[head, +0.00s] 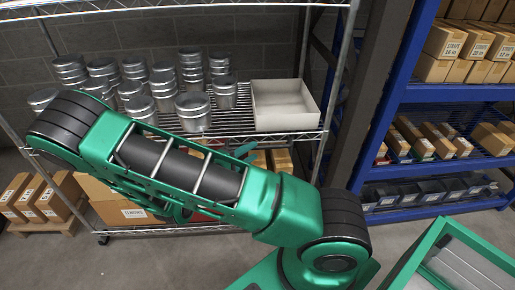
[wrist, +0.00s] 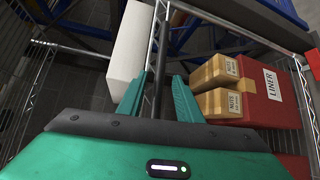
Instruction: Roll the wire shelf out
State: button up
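The wire shelf (head: 225,122) is a chrome rack with casters, standing against the grey block wall behind my arm. Its near right post (head: 335,90) rises beside a dark column. In the wrist view, a thin shelf bar (wrist: 160,60) runs between the fingers of my gripper (wrist: 157,82). The fingers are apart, with a gap on both sides of the bar; I cannot tell how deep the bar lies between them.
Several metal cans (head: 193,110) and a white bin (head: 286,104) stand on the rack. The wrist view shows small cartons (wrist: 218,103) and a red box (wrist: 268,92). A blue rack (head: 385,125) stands right; cartons on a pallet (head: 38,200) stand left. Front floor (head: 185,262) is clear.

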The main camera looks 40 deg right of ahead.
aim_at(259, 147)
jog(key=shift+x, duration=2.6)
jog(key=shift+c, duration=0.6)
grip_shut()
